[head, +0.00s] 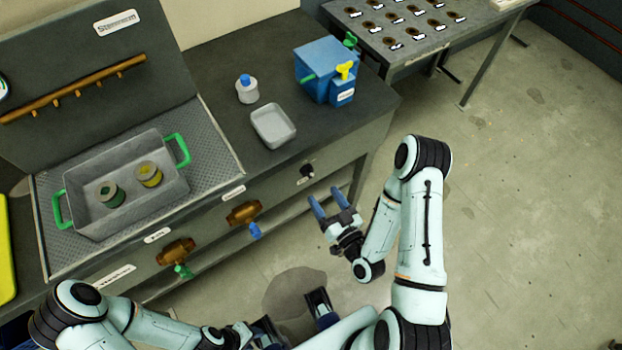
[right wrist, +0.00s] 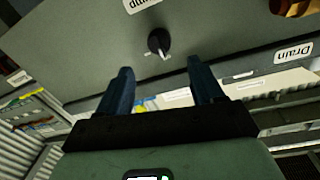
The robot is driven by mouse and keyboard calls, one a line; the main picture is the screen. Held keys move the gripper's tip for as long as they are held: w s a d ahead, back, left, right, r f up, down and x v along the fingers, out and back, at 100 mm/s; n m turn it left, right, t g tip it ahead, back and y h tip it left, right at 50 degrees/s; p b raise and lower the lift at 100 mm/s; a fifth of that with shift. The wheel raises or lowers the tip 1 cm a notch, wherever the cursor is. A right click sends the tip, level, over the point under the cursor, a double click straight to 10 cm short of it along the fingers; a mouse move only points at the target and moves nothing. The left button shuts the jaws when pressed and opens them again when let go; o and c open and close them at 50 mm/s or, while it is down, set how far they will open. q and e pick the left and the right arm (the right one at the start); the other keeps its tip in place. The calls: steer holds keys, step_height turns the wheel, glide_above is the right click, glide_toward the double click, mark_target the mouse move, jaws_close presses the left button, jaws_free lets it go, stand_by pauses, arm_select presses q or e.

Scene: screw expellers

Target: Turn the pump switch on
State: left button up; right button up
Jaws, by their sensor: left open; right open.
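The pump switch (head: 307,171) is a small black knob on the front panel of the bench, near its right end. In the right wrist view the knob (right wrist: 159,43) has a light pointer on its lower side, and a partly cut-off, upside-down label (right wrist: 143,4) sits beyond it. My right gripper (head: 326,197) is open and empty in front of the panel, just below and right of the knob. In the right wrist view its two fingers (right wrist: 157,80) spread either side of the knob, apart from it. My left gripper (head: 293,312) is open at the bottom, low over the floor.
Two brass valves with green (head: 182,270) and blue (head: 255,231) handles stick out of the panel left of the switch. A grey tray (head: 273,126), a bottle (head: 246,90) and a blue box (head: 325,67) stand on the bench. The floor at right is clear.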

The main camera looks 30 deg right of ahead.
mark_target(311, 175)
steer(key=w+b, duration=0.1)
steer(key=w, duration=0.6)
steer(key=shift+w+r, duration=0.1)
steer(key=shift+w, duration=0.55)
steer(key=c, duration=1.1)
steer(key=shift+o, duration=0.2)
